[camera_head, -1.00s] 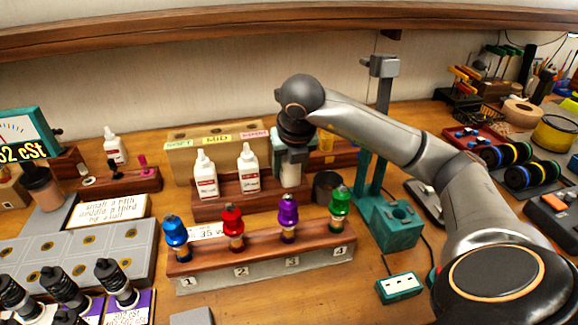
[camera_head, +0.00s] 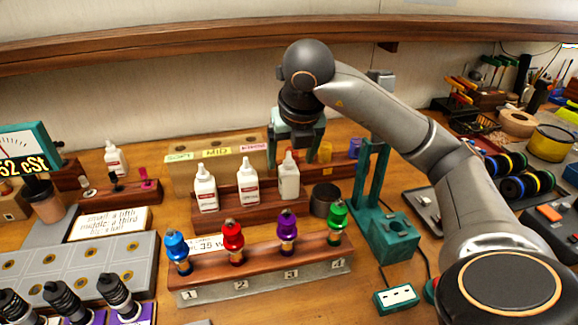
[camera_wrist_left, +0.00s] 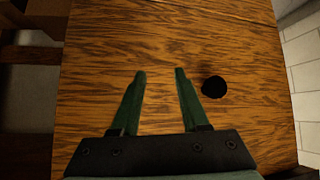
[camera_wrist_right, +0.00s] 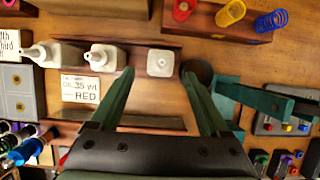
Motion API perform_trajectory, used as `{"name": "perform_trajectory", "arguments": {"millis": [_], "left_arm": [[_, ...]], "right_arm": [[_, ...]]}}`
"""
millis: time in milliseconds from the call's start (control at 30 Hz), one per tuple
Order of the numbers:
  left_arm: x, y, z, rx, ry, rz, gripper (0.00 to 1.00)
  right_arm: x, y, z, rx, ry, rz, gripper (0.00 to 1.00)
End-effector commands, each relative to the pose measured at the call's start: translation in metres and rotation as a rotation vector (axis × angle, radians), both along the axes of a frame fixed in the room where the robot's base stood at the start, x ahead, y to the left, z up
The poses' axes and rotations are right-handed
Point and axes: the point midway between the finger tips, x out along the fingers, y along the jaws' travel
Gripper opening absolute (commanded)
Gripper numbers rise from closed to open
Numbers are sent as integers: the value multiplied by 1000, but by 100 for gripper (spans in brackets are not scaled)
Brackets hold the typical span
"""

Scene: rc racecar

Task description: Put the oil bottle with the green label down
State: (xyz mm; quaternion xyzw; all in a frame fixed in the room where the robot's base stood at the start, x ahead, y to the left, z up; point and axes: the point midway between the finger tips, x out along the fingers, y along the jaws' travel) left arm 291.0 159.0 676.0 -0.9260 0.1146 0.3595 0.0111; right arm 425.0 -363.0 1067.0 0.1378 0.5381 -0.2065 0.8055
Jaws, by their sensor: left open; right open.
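Three white oil bottles stand upright in a row on a wooden rack (camera_head: 235,217). The right bottle (camera_head: 289,180) shows no readable label from here, so I cannot see a green one. My right gripper (camera_head: 297,150) is open and empty just above the right bottle. In the right wrist view that bottle's top (camera_wrist_right: 161,63) lies between the fingertips of the gripper (camera_wrist_right: 158,73), seen from above. My left gripper (camera_wrist_left: 160,72) is open and empty over bare wood, and out of the head view.
In front is a numbered stand with blue, red, purple and green shock caps (camera_head: 288,228). A dark round cup (camera_head: 323,200) stands close right of the rack, with a teal press stand (camera_head: 388,235) beyond. Behind is a labelled wooden box (camera_head: 216,165). Another white bottle (camera_head: 115,158) stands back left.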

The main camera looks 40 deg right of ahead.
Motion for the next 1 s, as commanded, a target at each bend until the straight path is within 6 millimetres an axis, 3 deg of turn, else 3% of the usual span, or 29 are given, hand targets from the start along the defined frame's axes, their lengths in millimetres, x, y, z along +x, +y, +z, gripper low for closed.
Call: {"name": "perform_trajectory", "arguments": {"millis": [33, 233, 1000], "left_arm": [[-1, 3, 6, 4, -1, 4, 45], [-4, 11, 8, 15, 5, 18, 45], [-5, 9, 8, 11, 6, 18, 45]], "right_arm": [[-3, 1, 14, -4, -4, 1, 80], [-10, 5, 29, -2, -1, 1, 80], [-11, 6, 30, -1, 2, -1, 80]]}}
